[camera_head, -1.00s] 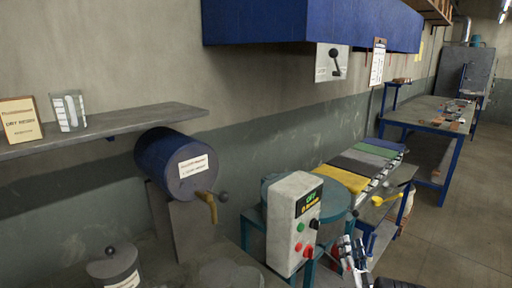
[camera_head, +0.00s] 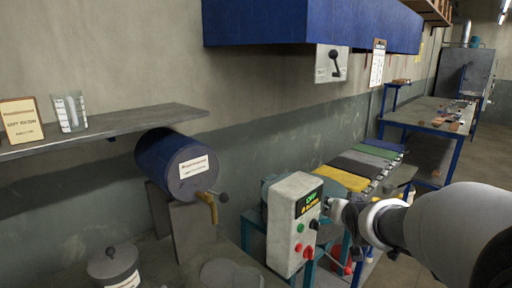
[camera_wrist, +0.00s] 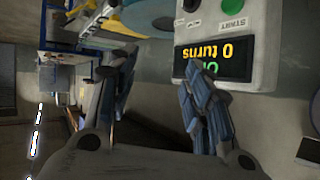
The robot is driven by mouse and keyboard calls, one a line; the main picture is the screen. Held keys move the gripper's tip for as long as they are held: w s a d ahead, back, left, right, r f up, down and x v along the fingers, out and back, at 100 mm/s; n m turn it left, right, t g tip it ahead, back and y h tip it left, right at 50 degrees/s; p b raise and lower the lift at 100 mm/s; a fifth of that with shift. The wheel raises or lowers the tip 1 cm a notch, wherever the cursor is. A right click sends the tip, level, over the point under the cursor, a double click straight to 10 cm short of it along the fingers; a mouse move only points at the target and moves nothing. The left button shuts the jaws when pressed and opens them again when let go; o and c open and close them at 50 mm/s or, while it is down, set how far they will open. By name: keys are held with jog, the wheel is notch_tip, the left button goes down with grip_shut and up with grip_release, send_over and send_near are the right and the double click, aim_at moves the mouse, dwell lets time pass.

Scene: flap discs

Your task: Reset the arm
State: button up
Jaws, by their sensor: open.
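My gripper (camera_wrist: 160,110) is open and empty in the wrist view, its two fingers spread apart. The grey control box (camera_head: 291,222) stands just beyond the fingers; its display (camera_wrist: 215,58) reads "0 turns" upside down in the wrist view. A green button (camera_wrist: 234,7) sits beside the display. In the head view my arm comes in from the right, and its gripper end is beside the box's upper right edge, largely hidden by my wrist. I cannot tell whether it touches the box. The box also carries red and black controls on its front.
A blue drum (camera_head: 177,163) with a tap stands left of the box. A lidded pot (camera_head: 112,265) is at lower left. A bench with coloured strips (camera_head: 345,174) lies behind my arm. A blue hood (camera_head: 310,22) hangs above. Open floor lies at right.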

jog(key=s+a+f+n+g, duration=0.1)
jog(key=s+a+g, duration=0.1)
jog(key=s, duration=1)
jog(key=s+a+f+n+g+y, duration=0.1)
jog(key=s+a+f+g, duration=0.1)
jog(key=s, duration=1)
jog(key=s+a+f+n+g, duration=0.1)
jog(key=s+a+g, duration=0.2)
jog(key=s, duration=0.9)
jog(key=shift+s+a+f+y, duration=0.15)
jog(key=shift+a+f+y, duration=0.2)
jog(key=shift+a, duration=0.25)
